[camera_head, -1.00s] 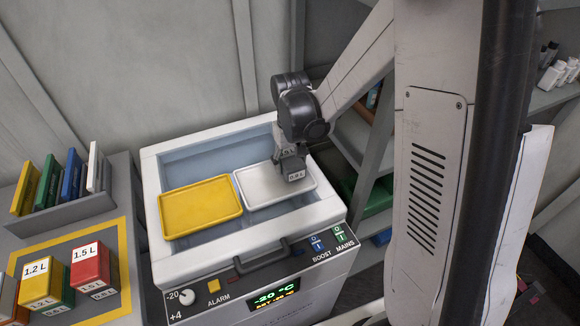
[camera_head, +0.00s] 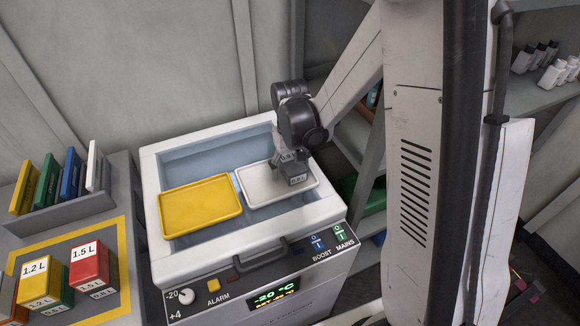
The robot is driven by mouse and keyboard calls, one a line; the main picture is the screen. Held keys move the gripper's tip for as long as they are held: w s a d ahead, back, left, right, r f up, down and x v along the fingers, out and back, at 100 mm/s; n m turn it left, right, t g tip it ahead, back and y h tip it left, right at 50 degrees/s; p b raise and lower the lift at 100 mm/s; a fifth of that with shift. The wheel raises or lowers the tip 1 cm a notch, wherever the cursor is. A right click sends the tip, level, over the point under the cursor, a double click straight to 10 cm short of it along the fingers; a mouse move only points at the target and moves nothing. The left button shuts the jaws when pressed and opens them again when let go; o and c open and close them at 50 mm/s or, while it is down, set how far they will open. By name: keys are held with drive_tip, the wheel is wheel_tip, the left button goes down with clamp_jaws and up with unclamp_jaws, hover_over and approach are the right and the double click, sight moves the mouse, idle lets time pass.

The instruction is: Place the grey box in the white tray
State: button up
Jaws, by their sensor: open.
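The white tray (camera_head: 262,189) lies in the right half of the open freezer chest, beside the yellow tray (camera_head: 200,207). The grey box (camera_head: 298,180), with a small label on its front, is at the right part of the white tray. It looks to be resting on the tray floor, though contact underneath is hidden. My gripper (camera_head: 292,163) points down right at the box from above and behind. Its jaws are open, and the fingers are small and partly hidden.
The freezer's white rim (camera_head: 152,215) surrounds both trays, with a handle and control panel in front. At left, a grey bench holds a yellow labelled box (camera_head: 38,283), a red labelled box (camera_head: 90,265) and a rack of coloured panels. Shelves stand at right.

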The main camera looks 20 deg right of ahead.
sight(290, 163)
wheel_tip(290, 163, up, 13)
drive_tip(key=s+r+t, duration=0.3)
drive_tip(key=s+r, duration=0.1)
drive_tip(key=s, duration=0.5)
drive_tip(key=s+r+m+t, duration=0.1)
drive_tip(key=s+r+t, duration=0.3)
drive_tip(key=s, duration=0.5)
drive_tip(key=shift+s+r+p, duration=0.15)
drive_tip(key=shift+r+p, duration=0.3)
drive_tip(key=shift+r, duration=0.3)
